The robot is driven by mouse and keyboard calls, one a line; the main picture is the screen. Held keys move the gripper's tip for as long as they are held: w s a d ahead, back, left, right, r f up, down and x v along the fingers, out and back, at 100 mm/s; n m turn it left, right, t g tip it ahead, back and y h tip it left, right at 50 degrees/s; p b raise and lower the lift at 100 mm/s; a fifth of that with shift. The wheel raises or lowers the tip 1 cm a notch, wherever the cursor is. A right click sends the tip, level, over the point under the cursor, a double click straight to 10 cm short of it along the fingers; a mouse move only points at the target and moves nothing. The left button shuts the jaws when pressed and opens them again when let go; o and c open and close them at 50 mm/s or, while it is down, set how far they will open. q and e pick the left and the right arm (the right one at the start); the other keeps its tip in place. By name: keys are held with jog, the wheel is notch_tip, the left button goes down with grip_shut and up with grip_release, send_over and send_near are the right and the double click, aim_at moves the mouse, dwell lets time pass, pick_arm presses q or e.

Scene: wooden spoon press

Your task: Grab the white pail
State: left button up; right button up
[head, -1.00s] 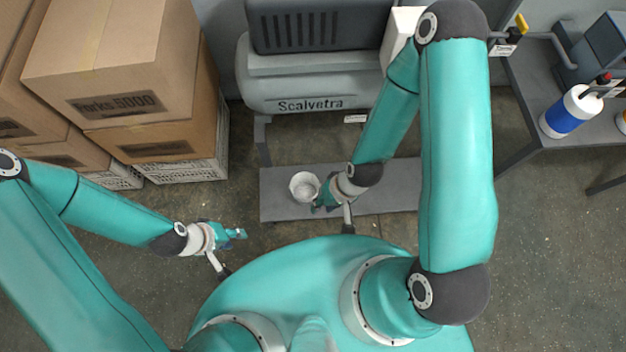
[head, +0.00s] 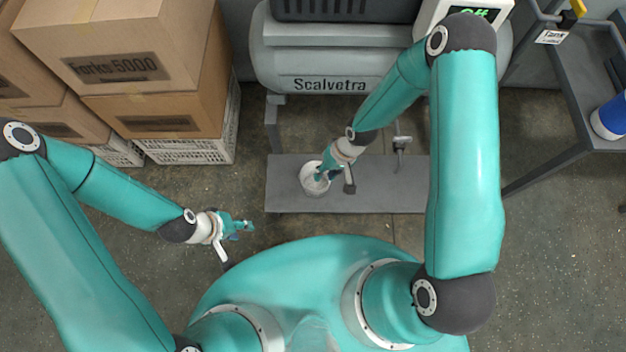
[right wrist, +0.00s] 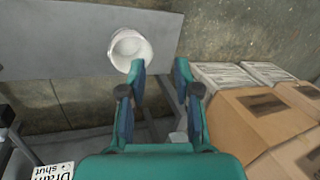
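The white pail (head: 310,188) stands upright on a grey base plate (head: 385,195) below the grey machine. My right gripper (head: 325,175) is over the pail's right side in the head view and hides part of it. In the right wrist view my right gripper (right wrist: 161,68) is open, with nothing between its fingers. There the pail (right wrist: 128,46) lies beyond the fingertips and to the left, and the left fingertip overlaps its rim. Whether they touch cannot be told. My left gripper (head: 241,227) hangs over bare floor, left of the plate; its finger opening is unclear.
The machine marked Scalvetra (head: 330,85) stands behind the plate. A small valve (head: 402,142) hangs under it, right of the pail. Cardboard boxes (head: 125,60) on white crates (head: 190,150) stand at left. A grey table (head: 575,110) is at right. The front floor is clear.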

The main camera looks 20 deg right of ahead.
jog(key=w+d+f+n+h+b, duration=0.1)
jog(key=w+d+f+h+b, duration=0.35)
jog(key=w+f+b, duration=0.8)
jog(key=shift+y, duration=0.75)
jog(key=f, duration=0.4)
jog(key=s+f, duration=0.1)
jog(key=f, duration=0.3)
jog(key=d+f, duration=0.1)
jog(key=f, duration=0.3)
jog(key=shift+s+f+p, duration=0.1)
jog(key=shift+s+p, duration=0.1)
jog(key=shift+p, duration=0.15)
jog(key=shift+f+b, duration=0.8)
jog(key=shift+f, duration=1.85)
pick_arm(q)
notch_tip(320, 180, down, 16)
jog(key=shift+f, duration=0.15)
pick_arm(e)
jog(key=shift+c, duration=0.3)
grip_shut()
